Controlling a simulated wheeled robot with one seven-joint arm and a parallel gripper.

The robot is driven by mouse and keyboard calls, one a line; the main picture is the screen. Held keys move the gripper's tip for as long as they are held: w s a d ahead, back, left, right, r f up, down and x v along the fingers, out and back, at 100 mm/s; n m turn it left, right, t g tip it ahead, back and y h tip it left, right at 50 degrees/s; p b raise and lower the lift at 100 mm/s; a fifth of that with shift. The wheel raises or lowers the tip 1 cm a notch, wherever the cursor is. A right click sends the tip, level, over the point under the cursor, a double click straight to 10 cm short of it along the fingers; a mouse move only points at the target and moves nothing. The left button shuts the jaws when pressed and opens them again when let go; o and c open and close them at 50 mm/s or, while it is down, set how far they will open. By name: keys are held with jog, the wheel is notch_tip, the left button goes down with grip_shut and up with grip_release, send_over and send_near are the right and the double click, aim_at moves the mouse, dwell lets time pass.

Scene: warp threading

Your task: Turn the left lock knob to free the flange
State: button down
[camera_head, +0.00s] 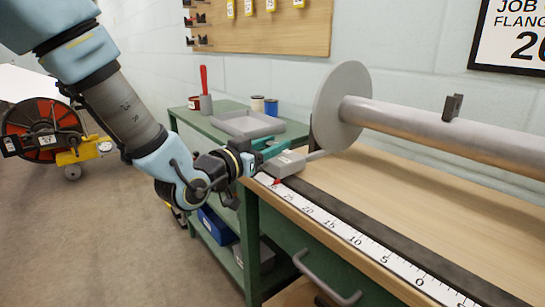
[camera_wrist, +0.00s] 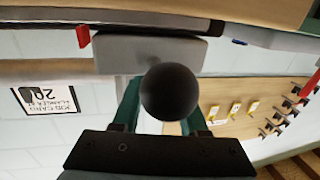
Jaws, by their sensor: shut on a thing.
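The left flange (camera_head: 340,100) is a grey disc on the left end of a grey beam (camera_head: 440,130) in the head view. A grey lock block (camera_head: 285,164) sits at the bench's left end, beside the flange's lower edge. The block also shows in the wrist view (camera_wrist: 150,53). The left lock knob (camera_wrist: 168,92) is a dark round ball in front of that block in the wrist view. My gripper (camera_head: 272,149) reaches the block from the left, its teal fingers shut on the knob, one on each side. The fingers hide the knob in the head view.
A white ruler (camera_head: 345,234) and dark rail (camera_head: 390,235) run along the bench's front edge, with a red pointer (camera_head: 277,182) near the block. A green side table (camera_head: 200,122) behind my gripper holds a grey tray (camera_head: 243,124) and cans. A drawer handle (camera_head: 325,278) juts out below.

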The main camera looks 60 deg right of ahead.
jog(key=n+t+b, duration=0.2)
jog(key=t, duration=0.1)
jog(key=n+t+b, duration=0.1)
jog(key=t, duration=0.2)
jog(key=shift+s+f+n+y+b, duration=0.15)
jog(key=shift+n+y+b, duration=0.15)
jog(key=shift+n+b, duration=0.1)
jog(key=shift+n+t+y+b, duration=0.4)
jog(key=shift+n+t+b, duration=0.2)
jog(key=shift+n+t, duration=0.5)
jog(key=shift+r+t, duration=0.25)
jog(key=shift+t, duration=0.15)
jog(key=shift+c, duration=2.2)
grip_release()
jog(key=v, duration=1)
jog(key=shift+a, duration=0.35)
